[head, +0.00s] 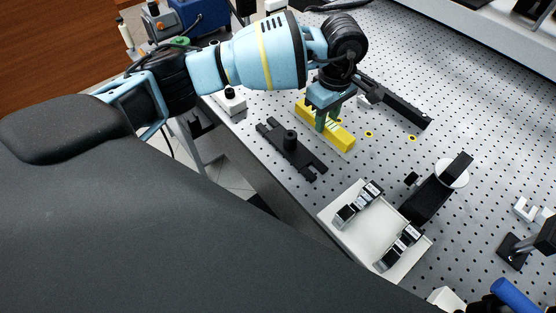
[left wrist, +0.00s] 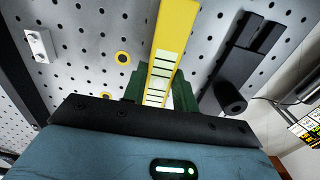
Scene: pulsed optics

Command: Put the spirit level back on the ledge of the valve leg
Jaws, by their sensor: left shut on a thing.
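The yellow spirit level (head: 342,137) is a long bar over the perforated table in the head view. My left gripper (head: 326,120) comes down on it from above and is shut on its middle. In the left wrist view the yellow bar (left wrist: 174,40) runs upward between the green fingers of my left gripper (left wrist: 158,92), with a pale, dark-striped strip along it. I cannot tell whether it touches the table. I cannot pick out the valve leg or its ledge for certain. My right gripper is not in view.
A black plate with a round knob (head: 290,141) lies left of the level, near the table edge. A black rail (head: 403,108) lies to the right. Yellow rings (head: 368,134) mark the table. A white tray (head: 371,236) holds black-and-silver parts in front.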

